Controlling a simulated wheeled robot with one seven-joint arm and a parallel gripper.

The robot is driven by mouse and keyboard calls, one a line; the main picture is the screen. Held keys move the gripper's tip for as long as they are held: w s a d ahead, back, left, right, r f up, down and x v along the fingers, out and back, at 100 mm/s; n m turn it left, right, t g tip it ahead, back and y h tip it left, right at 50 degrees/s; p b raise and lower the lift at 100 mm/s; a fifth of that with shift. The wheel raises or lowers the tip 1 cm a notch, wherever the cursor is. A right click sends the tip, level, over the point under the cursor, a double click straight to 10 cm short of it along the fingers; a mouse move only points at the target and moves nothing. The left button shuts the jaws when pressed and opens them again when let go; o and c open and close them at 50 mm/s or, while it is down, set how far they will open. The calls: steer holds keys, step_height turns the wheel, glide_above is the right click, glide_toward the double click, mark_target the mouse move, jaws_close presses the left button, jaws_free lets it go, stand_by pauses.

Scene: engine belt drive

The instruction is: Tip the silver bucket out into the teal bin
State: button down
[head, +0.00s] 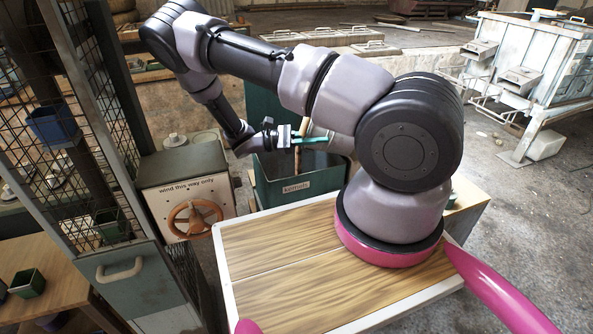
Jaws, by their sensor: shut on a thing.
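The teal bin (262,182) stands just beyond the wooden top, with a label reading "kernels" on its front and a dark opening. My gripper (300,141) is over the bin's opening, shut on what appears to be the silver bucket (342,145). Only a pale silver part of the bucket shows, right of the gripper; my arm hides most of it. I cannot tell how far it is tilted or what is in it. A green bar and a tan upright piece show at the jaws.
A box with a brown handwheel (194,219), marked "wind this way only", stands left of the bin. A mesh cabinet (100,130) rises further left. A white metal unit (535,65) stands at the right. The floor right of the bin looks clear.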

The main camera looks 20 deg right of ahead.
steer(key=shift+w+a+f, duration=0.25)
steer(key=shift+a+f, duration=0.1)
stand_by(1.0)
steer(key=shift+w+a+f+n+g+h, duration=0.2)
steer(key=shift+a+f+n+g+h, duration=0.1)
steer(key=shift+f+n+h, duration=0.3)
stand_by(0.5)
